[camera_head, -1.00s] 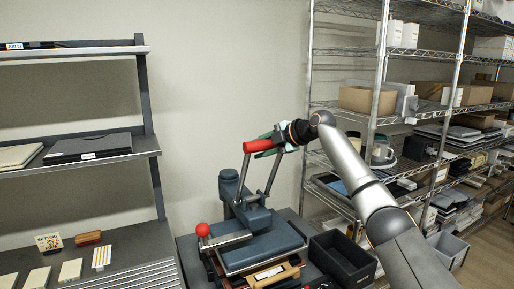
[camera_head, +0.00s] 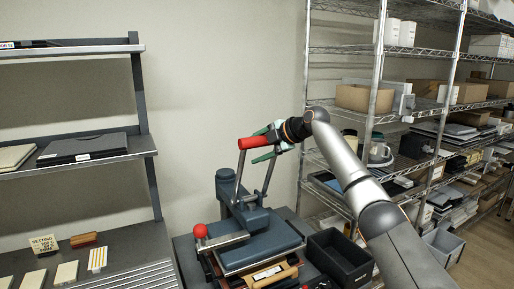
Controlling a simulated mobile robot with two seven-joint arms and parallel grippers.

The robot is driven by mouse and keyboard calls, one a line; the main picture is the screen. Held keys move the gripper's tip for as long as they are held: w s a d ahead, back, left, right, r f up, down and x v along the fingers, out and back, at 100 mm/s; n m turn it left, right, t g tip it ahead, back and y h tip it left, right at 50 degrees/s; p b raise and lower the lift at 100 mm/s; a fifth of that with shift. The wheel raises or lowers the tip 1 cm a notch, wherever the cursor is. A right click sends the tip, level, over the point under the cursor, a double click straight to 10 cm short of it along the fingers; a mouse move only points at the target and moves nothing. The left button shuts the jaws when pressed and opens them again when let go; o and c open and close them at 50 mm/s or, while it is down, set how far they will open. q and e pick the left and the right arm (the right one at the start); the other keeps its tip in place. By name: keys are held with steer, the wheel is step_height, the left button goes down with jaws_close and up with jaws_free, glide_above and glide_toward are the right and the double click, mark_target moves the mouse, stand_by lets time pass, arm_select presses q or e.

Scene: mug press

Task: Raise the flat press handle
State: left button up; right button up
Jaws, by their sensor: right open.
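The flat press (camera_head: 255,245) is a blue-grey machine on the dark bench, with a wide upper plate. Its handle has a red grip (camera_head: 256,142) at the top of two metal bars and stands raised above the press. My right gripper (camera_head: 265,145) is at the right end of the red grip, with its green-tipped fingers apart, one above and one below the bars. Whether the fingers touch the handle I cannot tell. My left gripper is not in view.
A red ball knob (camera_head: 200,231) sticks up at the press's left side. A black bin (camera_head: 340,258) stands right of the press. A wire shelf (camera_head: 345,105) with boxes and mugs is behind my right arm. A grey shelf unit (camera_head: 140,145) stands at left.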

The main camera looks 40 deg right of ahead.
steer(key=shift+s+d+r, duration=0.1)
steer(key=shift+s+r, duration=0.15)
steer(key=shift+s, duration=0.1)
steer(key=b+v, duration=0.2)
steer(key=v, duration=0.9)
steer(key=shift+s+d+r+b, duration=0.1)
steer(key=shift+s+b, duration=0.15)
steer(key=shift+b, duration=0.1)
